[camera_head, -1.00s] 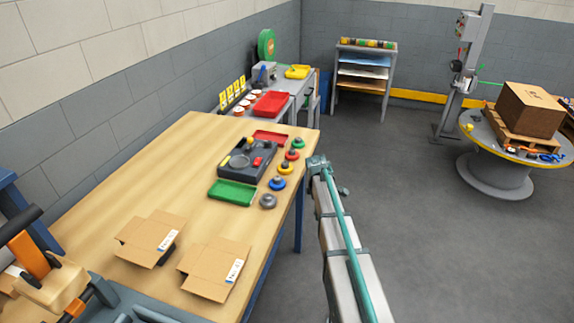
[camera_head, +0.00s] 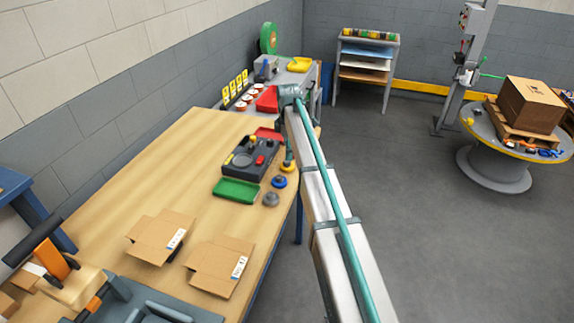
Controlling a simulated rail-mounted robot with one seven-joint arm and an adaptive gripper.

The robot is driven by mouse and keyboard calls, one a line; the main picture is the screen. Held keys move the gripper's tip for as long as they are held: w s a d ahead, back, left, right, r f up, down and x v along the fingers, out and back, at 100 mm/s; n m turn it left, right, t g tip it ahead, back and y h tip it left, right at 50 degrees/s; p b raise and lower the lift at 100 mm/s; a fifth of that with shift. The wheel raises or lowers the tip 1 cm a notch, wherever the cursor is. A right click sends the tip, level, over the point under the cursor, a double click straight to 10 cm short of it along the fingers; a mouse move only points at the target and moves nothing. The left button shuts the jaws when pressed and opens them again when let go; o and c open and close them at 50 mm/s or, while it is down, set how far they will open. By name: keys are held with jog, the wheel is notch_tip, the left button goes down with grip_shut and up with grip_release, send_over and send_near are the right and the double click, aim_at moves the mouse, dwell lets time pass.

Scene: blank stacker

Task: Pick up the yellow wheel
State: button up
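The yellow wheel (camera_head: 287,168) is a small round yellow piece with a darker raised centre. It lies near the right edge of the wooden table, behind the blue wheel (camera_head: 279,182) and the grey wheel (camera_head: 271,199). My arm reaches from the bottom right up over the table's right edge, and its teal-grey joint (camera_head: 290,94) is above the far end of the row. A thin part of my arm's end seems to hang down just above the yellow wheel. The fingers are too small and too covered to make out, so contact and opening cannot be told.
A dark box (camera_head: 251,157) with a green tray (camera_head: 237,191) stands left of the wheels, with a red tray behind it. Two open cartons lie nearer on the table (camera_head: 130,185). The table's left part is clear. A spool table with a carton stands far right.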

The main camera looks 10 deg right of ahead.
aim_at(287, 162)
jog(key=shift+a+f+p, duration=0.15)
jog(key=shift+f+p, duration=1.15)
jog(key=shift+f, duration=2)
jog(key=c, duration=1.3)
jog(key=shift+r, duration=0.1)
jog(key=shift+w+r+b, duration=0.1)
jog(key=shift+r+b, duration=0.25)
jog(key=shift+r, duration=0.5)
jog(key=s+a+r+b, duration=0.3)
jog(key=s+r+b, duration=0.2)
jog(key=s+r, duration=0.6)
jog(key=s, duration=0.2)
jog(key=shift+s, duration=0.35)
